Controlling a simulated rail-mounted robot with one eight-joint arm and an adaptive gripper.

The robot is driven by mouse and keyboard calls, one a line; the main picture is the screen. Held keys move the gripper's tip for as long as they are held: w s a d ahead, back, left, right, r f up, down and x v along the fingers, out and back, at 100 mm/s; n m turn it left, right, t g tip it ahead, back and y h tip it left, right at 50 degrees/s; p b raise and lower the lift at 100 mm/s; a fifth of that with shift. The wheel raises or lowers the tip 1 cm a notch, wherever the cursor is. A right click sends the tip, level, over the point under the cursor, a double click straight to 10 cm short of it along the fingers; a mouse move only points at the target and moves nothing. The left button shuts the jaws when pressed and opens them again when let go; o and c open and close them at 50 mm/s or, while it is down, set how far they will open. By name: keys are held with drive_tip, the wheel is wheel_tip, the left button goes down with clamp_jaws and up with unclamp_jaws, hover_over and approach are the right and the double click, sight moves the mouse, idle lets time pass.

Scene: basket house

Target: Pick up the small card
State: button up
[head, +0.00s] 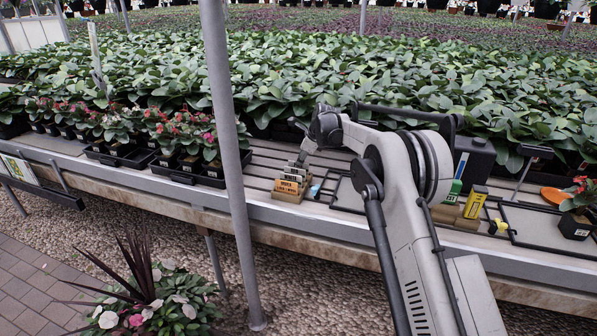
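Several small upright cards (293,174) with pale faces and dark lettering stand in a wooden holder (289,196) near the front edge of the bench. I cannot tell which one is the small card. My gripper (306,148) is at the end of my arm, just above and behind these cards. Its fingers are too small and too much hidden to make out, so I cannot tell whether it is open, shut or touching a card.
Black trays of red-flowered pots (190,150) stand left of a grey post (228,150). Right of my arm are a yellow box (475,203), a black container (476,160), an orange dish (556,195) and a small potted plant (577,226). Dense foliage fills the back.

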drive_tip(key=shift+x, duration=1.55)
clamp_jaws()
drive_tip(key=shift+r, duration=0.1)
